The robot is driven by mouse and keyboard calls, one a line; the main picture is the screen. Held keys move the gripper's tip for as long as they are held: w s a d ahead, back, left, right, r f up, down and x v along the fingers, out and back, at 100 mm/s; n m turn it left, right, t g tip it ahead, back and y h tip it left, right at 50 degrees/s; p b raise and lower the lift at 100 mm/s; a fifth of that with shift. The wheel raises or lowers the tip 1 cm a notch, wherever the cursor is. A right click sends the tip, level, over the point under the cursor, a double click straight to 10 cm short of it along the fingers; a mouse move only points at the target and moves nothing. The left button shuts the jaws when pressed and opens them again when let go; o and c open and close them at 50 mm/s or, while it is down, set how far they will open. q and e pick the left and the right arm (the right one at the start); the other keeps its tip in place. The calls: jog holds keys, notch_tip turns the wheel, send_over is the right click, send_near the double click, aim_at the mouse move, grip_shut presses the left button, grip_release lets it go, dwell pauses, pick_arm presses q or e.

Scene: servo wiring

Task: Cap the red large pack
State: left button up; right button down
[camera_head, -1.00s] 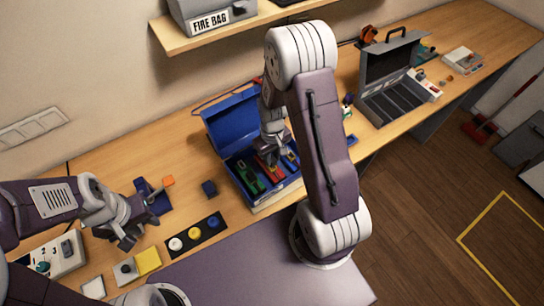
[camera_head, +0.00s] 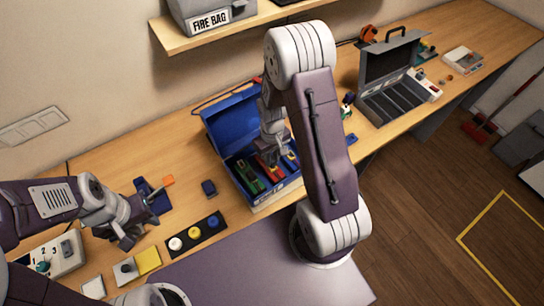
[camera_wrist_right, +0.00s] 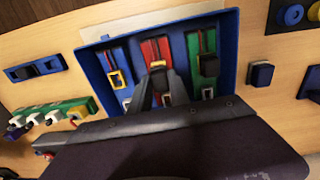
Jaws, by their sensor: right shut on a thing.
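The red pack (camera_wrist_right: 151,48) lies in the blue case (camera_wrist_right: 232,22) between a blue pack (camera_wrist_right: 115,54) and a green pack (camera_wrist_right: 202,42). The red pack also shows in the head view (camera_head: 265,168). My right gripper (camera_wrist_right: 158,78) reaches down into the case at the red pack's lead end. It is shut on a small part there, mostly hidden by the fingers; I cannot tell exactly what it is. My left gripper (camera_head: 133,236) hangs above the table at the left, beside a blue stand (camera_head: 153,193); its fingers are too unclear to judge.
A black strip with white, yellow and blue round pieces (camera_head: 195,234) lies left of the case. A dark blue block (camera_head: 209,187) stands behind it. The grey open case (camera_head: 392,98) is to the right. The case's blue lid stands raised behind the packs.

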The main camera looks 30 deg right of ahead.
jog(key=shift+f+b, duration=0.9)
jog(key=shift+f, duration=0.35)
jog(key=c, duration=1.1)
grip_release()
jog(key=shift+c, duration=0.2)
jog(key=shift+r, duration=0.1)
notch_tip(320, 180, up, 9)
jog(key=shift+r+b, duration=0.1)
jog(key=shift+b, duration=0.2)
